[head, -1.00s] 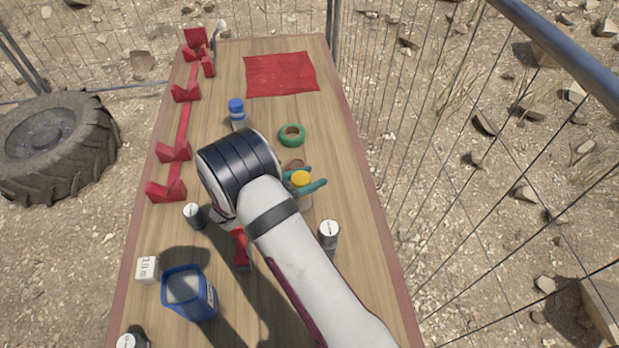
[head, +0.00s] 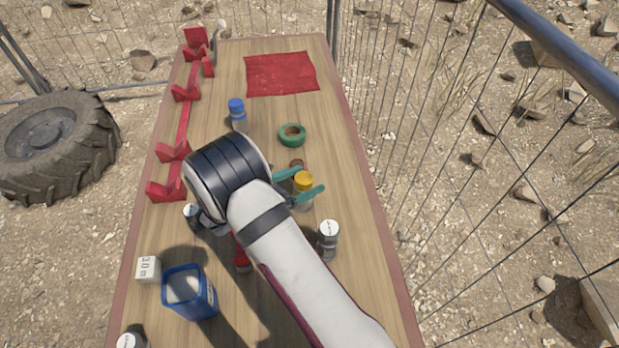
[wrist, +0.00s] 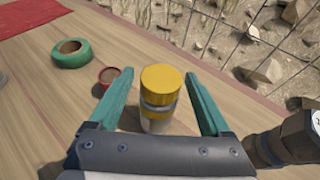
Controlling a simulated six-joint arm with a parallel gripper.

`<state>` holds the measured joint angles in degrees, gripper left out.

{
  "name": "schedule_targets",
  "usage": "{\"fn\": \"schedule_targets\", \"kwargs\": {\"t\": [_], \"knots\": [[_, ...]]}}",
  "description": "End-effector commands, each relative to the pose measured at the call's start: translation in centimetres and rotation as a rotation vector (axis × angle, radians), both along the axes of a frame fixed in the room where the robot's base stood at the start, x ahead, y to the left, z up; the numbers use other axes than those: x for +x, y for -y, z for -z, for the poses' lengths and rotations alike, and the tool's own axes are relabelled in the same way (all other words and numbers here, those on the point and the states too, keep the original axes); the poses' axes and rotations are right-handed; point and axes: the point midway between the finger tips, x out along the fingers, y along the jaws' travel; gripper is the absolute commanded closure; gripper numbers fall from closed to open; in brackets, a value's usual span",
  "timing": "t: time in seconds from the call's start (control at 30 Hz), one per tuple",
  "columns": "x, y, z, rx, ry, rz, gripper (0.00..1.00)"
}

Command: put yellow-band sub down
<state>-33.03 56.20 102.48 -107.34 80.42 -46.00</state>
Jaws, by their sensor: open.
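The yellow-band sub (head: 304,187) is a small upright cylinder with a yellow cap and a pale lower body. It stands on the wooden table, right of my wrist in the head view. In the wrist view the yellow-band sub (wrist: 160,95) is centred between my two green fingers, with a gap on each side. My gripper (head: 305,182) is open around it, and the wrist view shows my gripper (wrist: 153,88) with its fingers apart. The foot of the sub is partly hidden by the gripper body.
A green ring (head: 292,134) and a small reddish-brown cup (wrist: 109,76) are beyond the sub. A grey cylinder (head: 328,236) stands close to its right. A blue-capped bottle (head: 237,115), a blue container (head: 190,292) and a red rack (head: 172,152) are leftward. The red cloth (head: 281,74) lies far back.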

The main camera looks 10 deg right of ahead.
Motion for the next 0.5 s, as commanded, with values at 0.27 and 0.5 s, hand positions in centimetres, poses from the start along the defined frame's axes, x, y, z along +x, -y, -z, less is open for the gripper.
{"fn": "schedule_targets", "kwargs": {"t": [0.27, 0.5], "knots": [[-4.1, -5.8, -2.9, 0.002, 0.001, -0.004, 0.18], [-5.4, -7.4, -3.8, 0.001, 0.0, -0.001, 0.18]]}}
